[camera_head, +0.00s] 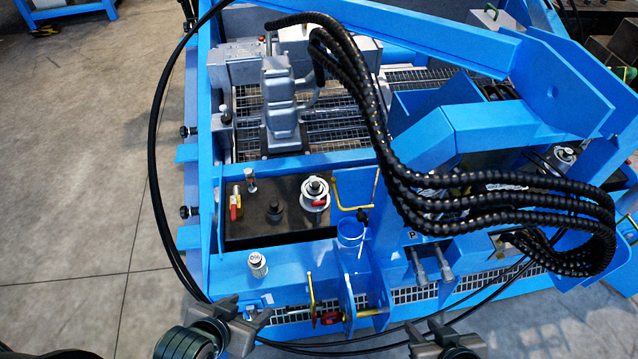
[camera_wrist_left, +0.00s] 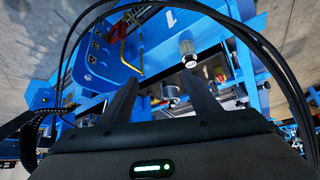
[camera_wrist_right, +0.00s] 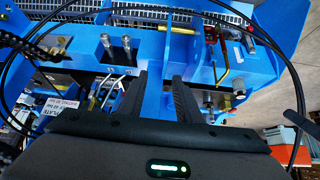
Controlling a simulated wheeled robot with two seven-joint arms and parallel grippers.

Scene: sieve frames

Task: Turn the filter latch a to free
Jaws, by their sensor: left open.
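I cannot tell for sure which part is filter latch a. A round silver cap with a red part (camera_head: 315,195) sits on the dark tank top, and a red-handled valve (camera_head: 235,203) stands left of it. A red part with a yellow lever (camera_head: 331,317) is on the front blue beam; a red part and yellow lever also show in the right wrist view (camera_wrist_right: 224,62). My left gripper (camera_head: 242,316) is open and empty near the beam's front left corner; its fingers show in the left wrist view (camera_wrist_left: 162,98). My right gripper (camera_head: 428,330) is open and empty in front of the beam.
Thick black hoses (camera_head: 400,195) arch over the blue machine, and thin black cables loop down its left side and front. A silver capped post (camera_head: 257,264) stands on the front beam near my left gripper. Bare concrete floor (camera_head: 85,190) lies to the left.

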